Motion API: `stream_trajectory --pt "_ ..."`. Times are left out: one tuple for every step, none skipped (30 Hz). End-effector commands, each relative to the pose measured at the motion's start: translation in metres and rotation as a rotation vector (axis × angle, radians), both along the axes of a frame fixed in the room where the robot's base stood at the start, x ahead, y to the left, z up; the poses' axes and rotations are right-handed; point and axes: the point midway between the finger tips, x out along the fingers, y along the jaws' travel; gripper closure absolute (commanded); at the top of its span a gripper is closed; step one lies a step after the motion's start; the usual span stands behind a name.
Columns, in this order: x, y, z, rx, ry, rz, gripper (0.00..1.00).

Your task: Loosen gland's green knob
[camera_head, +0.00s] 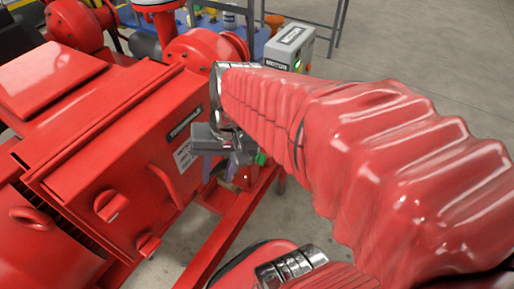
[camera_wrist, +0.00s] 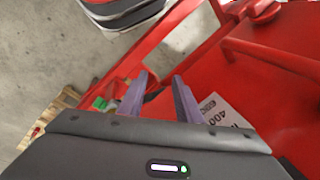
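A small green part, which looks like the gland's green knob (camera_head: 261,159), shows just right of my gripper (camera_head: 218,173) in the head view, partly hidden by my wrist. In the wrist view the green knob (camera_wrist: 100,103) lies left of the left finger, low in the picture and partly cut off by the gripper body. My gripper (camera_wrist: 161,77) has two purple fingers spread apart with nothing between them. They point past the red skid frame and are apart from the knob. The gland itself cannot be made out clearly.
The red pump housing (camera_head: 128,160) with knobs and a white label (camera_wrist: 222,112) stands close beside the fingers. A red frame rail (camera_head: 228,232) runs below. A grey control box (camera_head: 290,47) stands behind. A wooden pallet (camera_wrist: 48,120) lies on the open concrete floor.

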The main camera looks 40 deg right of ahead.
Motion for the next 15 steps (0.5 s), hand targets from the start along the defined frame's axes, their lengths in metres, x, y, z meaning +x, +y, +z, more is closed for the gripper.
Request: stream_trajectory --pt "0.001 -0.005 -0.007 0.031 0.033 -0.046 0.69" --pt "0.001 -0.007 -0.010 0.051 0.050 -0.071 0.69" --pt "0.002 -0.009 -0.013 0.076 0.069 -0.103 0.69" --pt "0.003 -0.011 -0.016 0.094 0.085 -0.126 0.69" --pt "0.003 -0.013 -0.019 0.112 0.099 -0.150 0.69" --pt "0.004 -0.015 -0.022 0.137 0.118 -0.182 0.69" --pt "0.004 -0.017 -0.025 0.155 0.133 -0.205 0.69" --pt "0.004 -0.019 -0.028 0.174 0.147 -0.229 0.69" --pt "0.005 -0.022 -0.031 0.199 0.164 -0.261 0.69" --pt "0.005 -0.024 -0.034 0.218 0.179 -0.285 0.69" --pt "0.006 -0.026 -0.036 0.237 0.191 -0.308 0.69" --pt "0.007 -0.029 -0.040 0.263 0.208 -0.339 0.69" --pt "0.008 -0.031 -0.042 0.283 0.221 -0.365 0.69" --pt "0.008 -0.033 -0.045 0.303 0.235 -0.390 0.69" --pt "0.009 -0.036 -0.049 0.332 0.253 -0.423 0.69"
